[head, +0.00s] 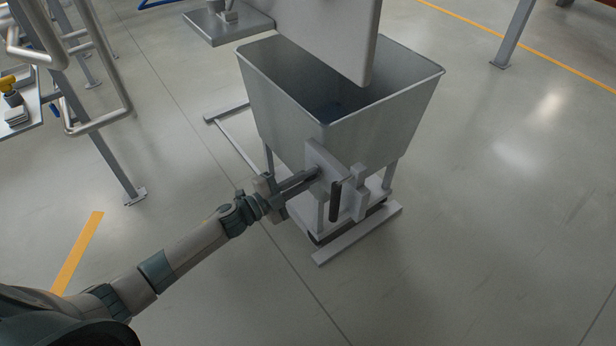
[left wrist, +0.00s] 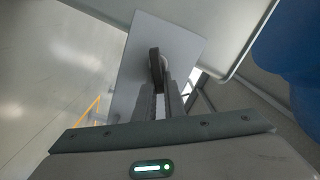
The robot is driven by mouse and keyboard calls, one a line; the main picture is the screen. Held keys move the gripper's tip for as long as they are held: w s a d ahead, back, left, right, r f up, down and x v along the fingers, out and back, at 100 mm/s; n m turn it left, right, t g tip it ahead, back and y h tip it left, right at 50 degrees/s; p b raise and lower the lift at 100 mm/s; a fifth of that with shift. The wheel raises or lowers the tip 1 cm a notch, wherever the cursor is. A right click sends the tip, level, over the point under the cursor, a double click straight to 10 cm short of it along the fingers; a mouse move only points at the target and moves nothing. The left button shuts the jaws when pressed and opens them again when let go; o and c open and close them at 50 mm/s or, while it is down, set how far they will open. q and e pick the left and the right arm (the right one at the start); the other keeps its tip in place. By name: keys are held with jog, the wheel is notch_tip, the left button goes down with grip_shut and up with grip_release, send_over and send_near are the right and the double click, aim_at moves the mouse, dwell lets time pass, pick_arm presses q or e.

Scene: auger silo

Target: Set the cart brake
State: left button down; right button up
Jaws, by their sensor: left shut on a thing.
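The cart (head: 345,130) is a grey metal hopper on legs, standing on a low wheeled base. A pale plate (head: 322,158) is on its near side, and it fills the middle of the left wrist view (left wrist: 165,50). A dark upright handle (head: 335,202) shows beside this plate. My left gripper (head: 313,174) reaches in from the left to the plate. In the left wrist view its fingers are shut on a dark, rounded brake lever (left wrist: 156,66) in front of the plate. In the head view the fingers partly hide the gripped spot. My right gripper is not in view.
A large pale panel (head: 325,35) hangs over the hopper's mouth. Floor rails (head: 358,232) lie beside the cart's base. A frame with bent metal tubes (head: 100,110) stands at the left. The floor to the right is clear.

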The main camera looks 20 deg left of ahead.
pick_arm(q)
jog(key=m, duration=0.1)
jog(key=f+m+b, duration=0.1)
jog(key=m, duration=0.1)
jog(key=shift+s+f, duration=0.1)
jog(key=shift+f, duration=0.05)
jog(key=shift+f+m+b, duration=0.1)
jog(key=shift+m+b, duration=0.25)
jog(key=shift+m, duration=1.05)
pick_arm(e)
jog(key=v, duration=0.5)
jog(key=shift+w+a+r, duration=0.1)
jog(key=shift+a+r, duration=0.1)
pick_arm(q)
jog(key=c, duration=1.8)
grip_release()
jog(key=shift+c, duration=0.2)
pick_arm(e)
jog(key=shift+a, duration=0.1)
